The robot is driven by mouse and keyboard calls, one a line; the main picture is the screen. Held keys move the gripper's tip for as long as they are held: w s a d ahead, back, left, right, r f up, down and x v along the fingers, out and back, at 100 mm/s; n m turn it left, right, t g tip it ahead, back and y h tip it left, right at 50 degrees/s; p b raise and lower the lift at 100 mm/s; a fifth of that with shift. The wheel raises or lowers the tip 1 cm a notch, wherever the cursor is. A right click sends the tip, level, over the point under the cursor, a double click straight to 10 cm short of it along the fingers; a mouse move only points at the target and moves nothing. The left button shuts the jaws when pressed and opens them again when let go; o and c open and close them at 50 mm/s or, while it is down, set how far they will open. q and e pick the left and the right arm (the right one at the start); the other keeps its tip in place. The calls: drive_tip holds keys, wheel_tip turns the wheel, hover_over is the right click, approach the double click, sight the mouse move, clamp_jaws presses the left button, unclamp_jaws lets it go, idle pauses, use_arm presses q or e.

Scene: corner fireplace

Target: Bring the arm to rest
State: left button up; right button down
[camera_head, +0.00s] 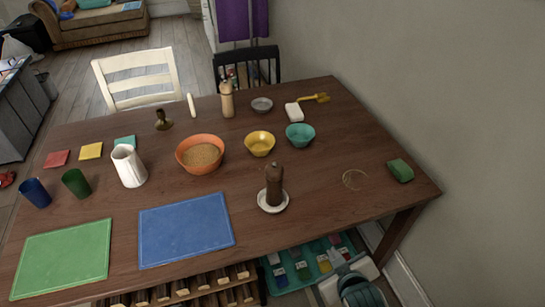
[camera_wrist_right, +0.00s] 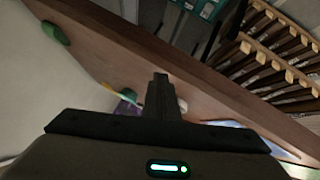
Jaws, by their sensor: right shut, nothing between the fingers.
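My right gripper (camera_wrist_right: 160,82) is shut and empty in the right wrist view. Its dark fingers are together, and the wooden table's edge runs across the picture behind them. In the head view a white and dark piece of what looks like my right arm (camera_head: 352,284) shows at the bottom, below the front edge of the table (camera_head: 315,215). It is apart from the things on the table. My left gripper is not in view.
A green sponge (camera_head: 400,170) lies at the table's right end, near the wall. Below the table are a teal tray (camera_head: 282,271) and a wooden rack (camera_head: 190,290). Bowls, cups and mats fill the left and middle.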

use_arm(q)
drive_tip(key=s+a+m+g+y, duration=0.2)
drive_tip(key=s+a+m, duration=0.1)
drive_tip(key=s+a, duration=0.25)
use_arm(e)
drive_tip(key=s+d+f+m+g, duration=0.2)
drive_tip(key=s+d+g, duration=0.1)
drive_tip(key=s, duration=0.7)
drive_tip(key=s+d+f+m+g, duration=0.2)
drive_tip(key=s+d+f+g, duration=0.1)
drive_tip(key=s, duration=0.7)
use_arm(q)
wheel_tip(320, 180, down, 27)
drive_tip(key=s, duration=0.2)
use_arm(e)
wheel_tip(320, 180, down, 27)
drive_tip(key=g, duration=0.1)
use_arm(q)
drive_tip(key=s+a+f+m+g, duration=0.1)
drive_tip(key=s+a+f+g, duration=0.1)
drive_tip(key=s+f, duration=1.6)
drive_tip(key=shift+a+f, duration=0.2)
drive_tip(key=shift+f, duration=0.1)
use_arm(e)
drive_tip(key=s+d+f+g, duration=0.1)
drive_tip(key=s+d+f, duration=0.2)
drive_tip(key=s+f, duration=1.6)
drive_tip(key=shift+s+d+g+h, duration=0.15)
drive_tip(key=shift+g+h, duration=0.15)
drive_tip(key=shift+g, duration=0.1)
